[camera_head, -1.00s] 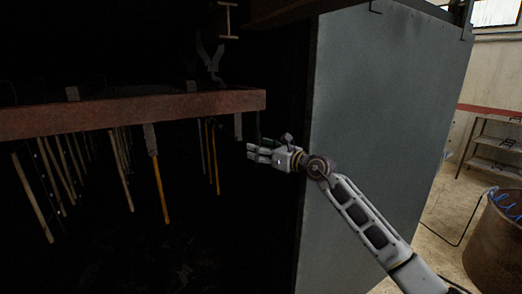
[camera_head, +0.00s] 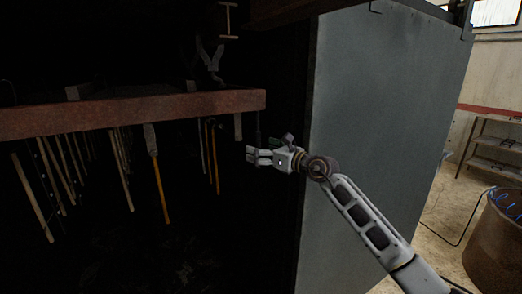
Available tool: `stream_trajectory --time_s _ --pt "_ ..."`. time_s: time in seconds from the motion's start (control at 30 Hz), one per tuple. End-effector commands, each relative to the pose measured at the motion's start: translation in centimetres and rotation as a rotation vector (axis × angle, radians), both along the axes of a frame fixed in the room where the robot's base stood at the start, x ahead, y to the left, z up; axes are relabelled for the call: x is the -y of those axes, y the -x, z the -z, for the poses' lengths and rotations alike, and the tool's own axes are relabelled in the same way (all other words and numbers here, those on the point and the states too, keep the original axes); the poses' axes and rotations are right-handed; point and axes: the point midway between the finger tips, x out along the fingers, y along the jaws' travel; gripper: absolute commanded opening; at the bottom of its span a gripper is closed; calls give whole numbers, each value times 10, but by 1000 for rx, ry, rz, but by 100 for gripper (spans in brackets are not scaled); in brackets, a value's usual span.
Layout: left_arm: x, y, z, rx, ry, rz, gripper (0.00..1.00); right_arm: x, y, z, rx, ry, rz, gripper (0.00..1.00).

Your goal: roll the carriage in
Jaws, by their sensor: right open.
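A reddish-brown rail (camera_head: 190,106) runs across the left half of the head view, with several long-handled tools hanging below it. I cannot tell which part is the carriage; small grey blocks sit along the rail. My right gripper (camera_head: 252,155) is open, just right of and below the rail's right end, apart from it. A small green thing (camera_head: 275,143) shows at the gripper; I cannot tell if it touches. My left gripper is not in view.
A tall grey cabinet side panel (camera_head: 375,130) stands right of the rail, behind my right arm. A rusty barrel (camera_head: 495,245) and a shelf (camera_head: 495,150) are at the far right. The cabinet's inside is very dark.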

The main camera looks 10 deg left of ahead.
Motion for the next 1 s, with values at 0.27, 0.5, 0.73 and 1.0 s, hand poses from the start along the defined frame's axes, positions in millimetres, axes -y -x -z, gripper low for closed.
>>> stream_trajectory --time_s 0.27,0.5,0.73,1.0 --pt "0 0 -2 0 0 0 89 10 7 0 -1 -1 1 89" --pt "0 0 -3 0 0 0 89 18 13 0 -1 -1 0 89" --pt "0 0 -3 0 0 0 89 26 18 0 0 0 1 89" --pt "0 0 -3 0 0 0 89 36 25 0 -1 -1 1 89"
